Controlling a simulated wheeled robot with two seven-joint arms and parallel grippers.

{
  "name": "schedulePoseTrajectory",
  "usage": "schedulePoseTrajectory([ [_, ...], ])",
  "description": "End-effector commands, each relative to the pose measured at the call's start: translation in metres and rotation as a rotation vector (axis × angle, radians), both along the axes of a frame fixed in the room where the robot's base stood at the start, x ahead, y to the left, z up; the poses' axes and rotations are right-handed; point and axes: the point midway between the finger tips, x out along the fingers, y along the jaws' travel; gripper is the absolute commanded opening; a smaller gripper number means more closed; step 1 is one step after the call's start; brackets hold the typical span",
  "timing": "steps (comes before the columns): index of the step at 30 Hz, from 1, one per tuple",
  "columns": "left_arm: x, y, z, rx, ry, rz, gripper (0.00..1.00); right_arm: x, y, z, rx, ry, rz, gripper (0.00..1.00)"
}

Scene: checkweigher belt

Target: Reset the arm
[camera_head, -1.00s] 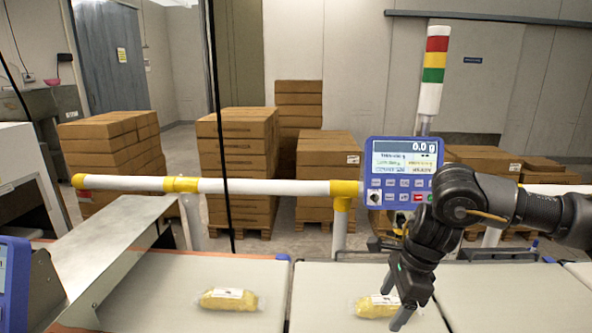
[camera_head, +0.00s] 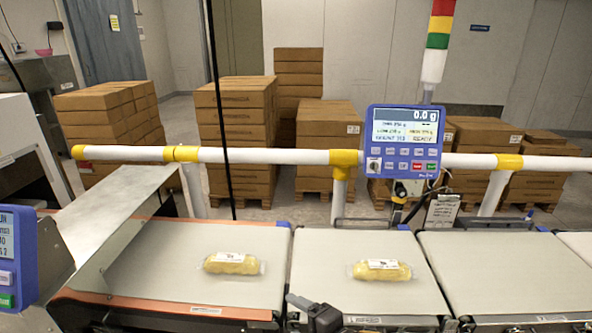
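A dark grey piece with a short finger-like tip (camera_head: 315,313) shows at the bottom edge, in front of the middle belt. It looks like the end of my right gripper, but most of it is cut off, and I cannot tell whether it is open or shut. My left gripper is out of view. One yellow pack with a white label (camera_head: 382,270) lies on the middle belt (camera_head: 345,245), with nothing touching it. Another yellow pack (camera_head: 232,263) lies on the left belt (camera_head: 180,290).
A blue display panel (camera_head: 403,142) reading 0.0 g stands on a white and yellow rail (camera_head: 260,156) behind the belts. A metal chute (camera_head: 120,205) and blue control box (camera_head: 18,257) are at left. The right belt (camera_head: 510,265) is clear. Boxes stack behind.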

Motion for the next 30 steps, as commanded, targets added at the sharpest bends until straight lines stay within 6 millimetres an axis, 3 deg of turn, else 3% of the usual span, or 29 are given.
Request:
schedulePoseTrajectory([
  [6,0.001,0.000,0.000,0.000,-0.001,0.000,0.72,-0.048,-0.104,-0.081,0.304,0.565,-0.635,0.72],
  [12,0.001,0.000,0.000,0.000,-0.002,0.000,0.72,-0.116,-0.176,-0.135,0.448,0.885,-1.079,0.72],
  [22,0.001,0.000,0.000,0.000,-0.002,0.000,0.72,-0.218,-0.239,-0.172,0.550,1.150,-1.562,0.72],
  [30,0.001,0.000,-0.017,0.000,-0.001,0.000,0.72,-0.203,-0.238,-0.270,0.520,1.175,-1.581,0.72],
])
